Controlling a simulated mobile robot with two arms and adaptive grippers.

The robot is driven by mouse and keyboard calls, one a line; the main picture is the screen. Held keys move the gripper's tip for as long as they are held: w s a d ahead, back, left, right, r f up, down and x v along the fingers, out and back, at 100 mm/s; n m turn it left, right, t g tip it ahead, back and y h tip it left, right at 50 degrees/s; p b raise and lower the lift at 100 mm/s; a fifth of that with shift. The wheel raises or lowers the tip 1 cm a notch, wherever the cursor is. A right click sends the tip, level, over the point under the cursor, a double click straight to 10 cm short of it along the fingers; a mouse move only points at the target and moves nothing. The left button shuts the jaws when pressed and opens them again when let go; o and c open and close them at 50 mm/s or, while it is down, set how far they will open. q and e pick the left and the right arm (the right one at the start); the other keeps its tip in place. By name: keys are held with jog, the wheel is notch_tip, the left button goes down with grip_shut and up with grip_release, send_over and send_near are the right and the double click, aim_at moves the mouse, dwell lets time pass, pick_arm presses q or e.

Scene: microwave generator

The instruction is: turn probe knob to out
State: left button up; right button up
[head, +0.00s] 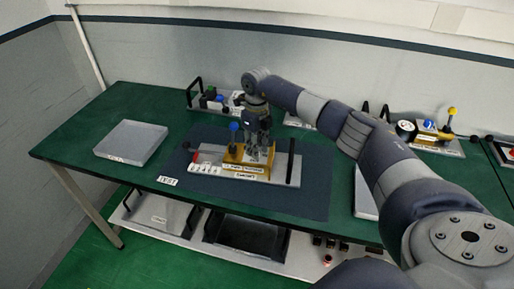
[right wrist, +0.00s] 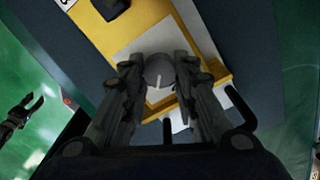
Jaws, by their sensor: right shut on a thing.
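The probe knob (right wrist: 159,72) is a round grey knob with a white pointer line, on a pale plate of a yellow unit (right wrist: 140,30). My right gripper (right wrist: 158,78) has its fingers on both sides of it and is shut on it. In the head view the right gripper (head: 258,150) comes down over the yellow unit (head: 236,168) and hides the knob. The pointer runs roughly up and down in the wrist picture; its setting label is not readable. My left gripper (right wrist: 22,112) shows at the left edge of the wrist view, fingers apart and empty.
The yellow unit stands on a grey tray (head: 278,174) with black handles, on a dark mat (head: 312,203). A blue-topped post (head: 233,127) stands close left of the gripper. A grey box (head: 131,141) lies left. Other trays line the back. Green table is clear at front left.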

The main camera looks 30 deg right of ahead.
jog(key=m, duration=0.4)
jog(key=shift+m, duration=0.3)
jog(key=m, duration=0.4)
jog(key=shift+m, duration=0.3)
jog(key=o, duration=1.1)
jog(key=shift+a, duration=0.1)
jog(key=shift+r, duration=0.25)
notch_tip(320, 180, up, 12)
jog(key=shift+f, duration=0.2)
